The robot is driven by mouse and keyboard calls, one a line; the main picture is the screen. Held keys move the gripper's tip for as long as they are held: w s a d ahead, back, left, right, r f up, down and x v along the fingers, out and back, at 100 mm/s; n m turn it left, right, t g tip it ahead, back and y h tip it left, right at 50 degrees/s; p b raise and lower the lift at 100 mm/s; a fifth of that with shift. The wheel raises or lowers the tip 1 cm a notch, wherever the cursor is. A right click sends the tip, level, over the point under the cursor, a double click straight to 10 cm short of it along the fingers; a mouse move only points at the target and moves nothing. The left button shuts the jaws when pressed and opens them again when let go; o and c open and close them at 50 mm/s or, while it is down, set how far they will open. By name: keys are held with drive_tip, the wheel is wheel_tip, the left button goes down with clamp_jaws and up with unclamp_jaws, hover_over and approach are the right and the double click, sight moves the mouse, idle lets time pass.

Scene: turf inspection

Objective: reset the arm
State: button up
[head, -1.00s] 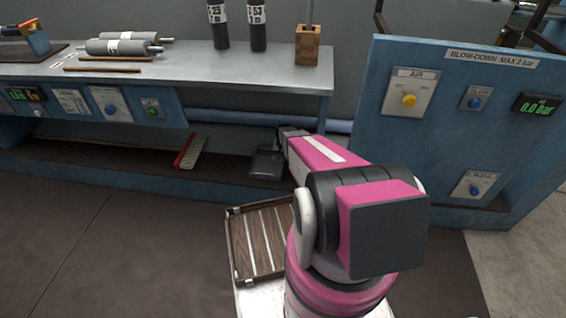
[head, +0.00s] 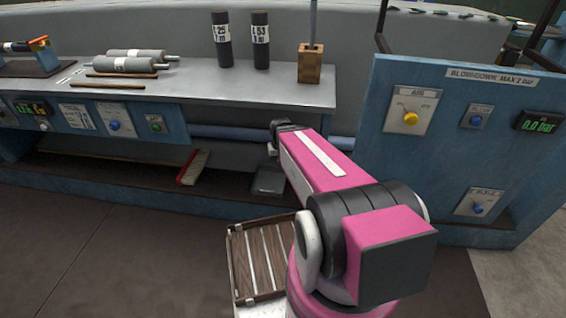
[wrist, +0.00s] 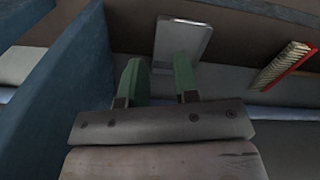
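My arm is pink and black and reaches forward from the lower right of the head view towards the front of the bench. Beyond the fingertips, a grey dustpan (wrist: 183,40) lies on the bench's lower shelf. The dustpan also shows in the head view (head: 269,181).
The metal bench (head: 215,95) holds grey rollers (head: 123,64), two dark cylinders and a wooden block (head: 311,63). A blue control panel (head: 450,150) stands to the right. A red brush (head: 193,167) lies below the bench. A slatted wooden tray (head: 257,262) sits beside my arm.

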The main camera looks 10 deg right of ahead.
drive_tip(key=shift+n, duration=0.4)
drive_tip(key=s+r, duration=0.1)
drive_tip(key=s, duration=0.1)
drive_tip(key=s+a+r, duration=0.1)
drive_tip(key=s+r, duration=0.1)
drive_tip(key=shift+s+r, duration=0.15)
drive_tip(key=shift+s, duration=0.05)
idle(0.5)
